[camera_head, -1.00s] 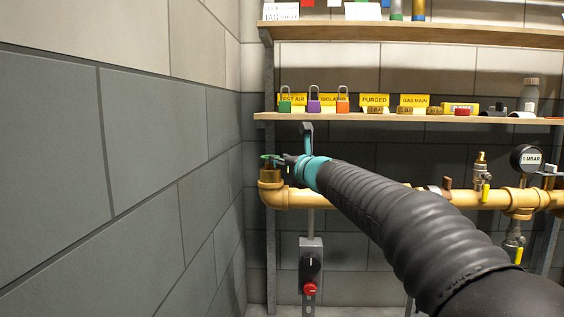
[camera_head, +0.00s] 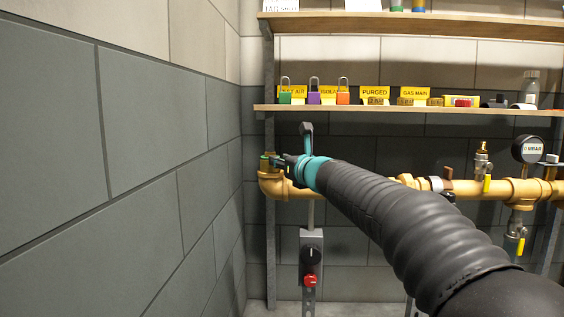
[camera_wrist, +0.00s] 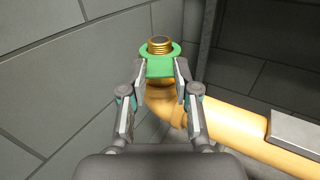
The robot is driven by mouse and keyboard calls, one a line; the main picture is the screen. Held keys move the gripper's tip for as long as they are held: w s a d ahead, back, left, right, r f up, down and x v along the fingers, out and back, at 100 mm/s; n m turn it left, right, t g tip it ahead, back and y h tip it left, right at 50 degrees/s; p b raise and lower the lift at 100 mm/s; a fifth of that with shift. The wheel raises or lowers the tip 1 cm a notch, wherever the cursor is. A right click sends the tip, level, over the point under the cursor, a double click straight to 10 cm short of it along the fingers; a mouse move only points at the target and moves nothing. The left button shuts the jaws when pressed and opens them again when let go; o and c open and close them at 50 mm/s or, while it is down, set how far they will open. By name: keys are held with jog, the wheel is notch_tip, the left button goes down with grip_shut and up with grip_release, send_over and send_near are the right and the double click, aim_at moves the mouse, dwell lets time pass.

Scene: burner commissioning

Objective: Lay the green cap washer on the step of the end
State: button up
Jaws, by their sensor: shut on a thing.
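The green cap washer (camera_wrist: 159,67) is clamped between the two fingertips of my gripper (camera_wrist: 161,75) in the wrist view. Its ring surrounds the threaded brass pipe end (camera_wrist: 160,46), whose top stands up through it. In the head view my gripper (camera_head: 287,161) is at the upturned end of the yellow pipe, with a sliver of the green washer (camera_head: 264,157) at its tip. The step of the end is hidden under the washer, so I cannot tell whether the washer touches it.
The yellow pipe elbow (camera_head: 270,186) leads right to valves and a gauge (camera_head: 527,150). A grey wall (camera_head: 150,150) stands close on the left. A shelf (camera_head: 400,109) with padlocks and yellow signs is above. A switch box (camera_head: 311,257) is below.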

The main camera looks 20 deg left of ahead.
jog(key=o, duration=1)
jog(key=v, duration=1.2)
